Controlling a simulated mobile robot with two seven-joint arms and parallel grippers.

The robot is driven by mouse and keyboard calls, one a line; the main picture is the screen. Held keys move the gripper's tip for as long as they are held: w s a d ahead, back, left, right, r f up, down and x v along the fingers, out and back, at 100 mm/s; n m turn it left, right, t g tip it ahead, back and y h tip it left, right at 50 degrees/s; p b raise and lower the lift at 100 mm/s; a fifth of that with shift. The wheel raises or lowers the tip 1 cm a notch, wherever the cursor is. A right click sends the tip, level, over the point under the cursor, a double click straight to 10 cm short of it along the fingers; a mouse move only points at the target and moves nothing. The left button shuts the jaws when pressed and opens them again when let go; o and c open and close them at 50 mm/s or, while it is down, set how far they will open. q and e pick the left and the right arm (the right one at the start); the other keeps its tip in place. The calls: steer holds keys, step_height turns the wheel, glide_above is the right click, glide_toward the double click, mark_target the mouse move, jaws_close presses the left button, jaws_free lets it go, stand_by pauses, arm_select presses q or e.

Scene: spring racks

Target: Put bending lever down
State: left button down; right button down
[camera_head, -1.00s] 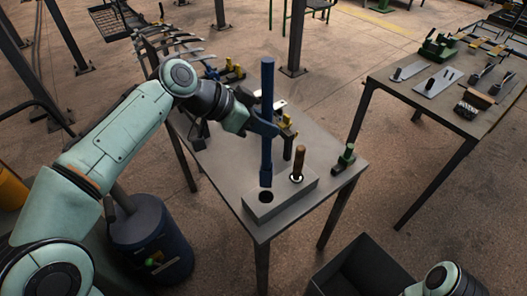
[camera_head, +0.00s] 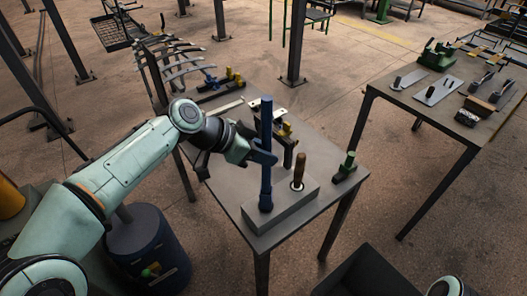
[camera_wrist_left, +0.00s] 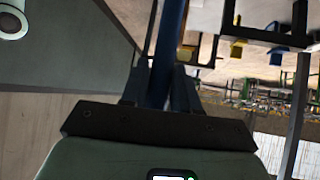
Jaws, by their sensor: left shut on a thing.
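The bending lever (camera_head: 266,122) is a long dark blue bar standing upright. My left gripper (camera_head: 267,157) is shut on it around its middle. The lever's lower end is at the hole in the left part of the grey block (camera_head: 290,207), and the hole is covered. I cannot tell how deep the end sits. In the left wrist view the lever (camera_wrist_left: 170,45) runs up from between the two fingers (camera_wrist_left: 160,92). Only a bit of my right arm shows at the bottom right; its gripper is out of view.
A brown-handled tool (camera_head: 299,172) stands upright in the block, right of the lever. A green-topped tool (camera_head: 346,166) is at the table's right corner. Curved bars on a rack (camera_head: 170,62) stand behind. A dark bin (camera_head: 370,272) is in front; a second table (camera_head: 425,110) is right.

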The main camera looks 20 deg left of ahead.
arm_select(q)
steer(key=shift+f+b, duration=0.3)
steer(key=shift+b, duration=0.05)
steer(key=c, duration=0.8)
jaws_free()
steer(key=shift+c, duration=0.2)
steer(key=p+v, duration=0.1)
steer(key=v, duration=1.1)
steer(key=shift+r+p, duration=0.3)
steer(key=shift+r, duration=0.1)
steer(key=shift+s, duration=0.1)
